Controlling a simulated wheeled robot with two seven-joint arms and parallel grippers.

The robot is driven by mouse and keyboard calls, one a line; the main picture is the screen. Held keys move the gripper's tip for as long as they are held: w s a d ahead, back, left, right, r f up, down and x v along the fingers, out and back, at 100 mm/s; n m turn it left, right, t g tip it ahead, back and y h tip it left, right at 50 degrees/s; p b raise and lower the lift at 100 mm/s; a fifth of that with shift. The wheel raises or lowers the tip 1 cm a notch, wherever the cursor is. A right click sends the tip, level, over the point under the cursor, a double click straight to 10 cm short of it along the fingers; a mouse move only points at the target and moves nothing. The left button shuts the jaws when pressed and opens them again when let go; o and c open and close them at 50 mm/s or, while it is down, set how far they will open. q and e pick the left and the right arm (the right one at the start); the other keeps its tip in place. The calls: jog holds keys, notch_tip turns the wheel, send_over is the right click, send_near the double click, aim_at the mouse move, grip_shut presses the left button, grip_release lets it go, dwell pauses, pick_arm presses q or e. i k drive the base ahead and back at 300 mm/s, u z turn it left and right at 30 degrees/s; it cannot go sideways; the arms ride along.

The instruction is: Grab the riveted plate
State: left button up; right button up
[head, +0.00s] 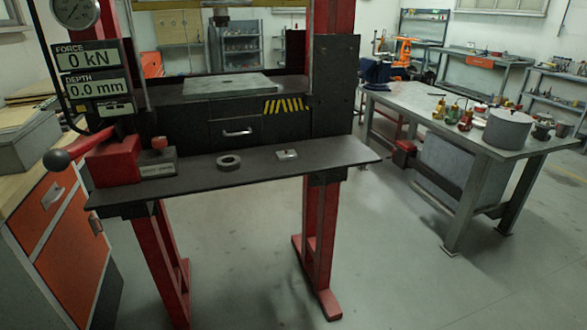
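A small light-grey metal plate (287,154) lies flat on the dark front shelf (330,158) of a red press, right of its middle. It seems to have a small raised spot on top, too small to make out clearly, and it looks like the riveted plate. A dark ring (229,162) lies on the shelf to its left, apart from it. Neither of my grippers shows in the head view.
A larger grey plate (215,84) lies on the press bed behind. A cluttered workbench (420,101) stands right. The front floor is clear.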

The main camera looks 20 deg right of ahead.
aim_at(281, 156)
jog(key=z, duration=0.55)
jog(key=i, duration=0.85)
jog(key=u, duration=0.55)
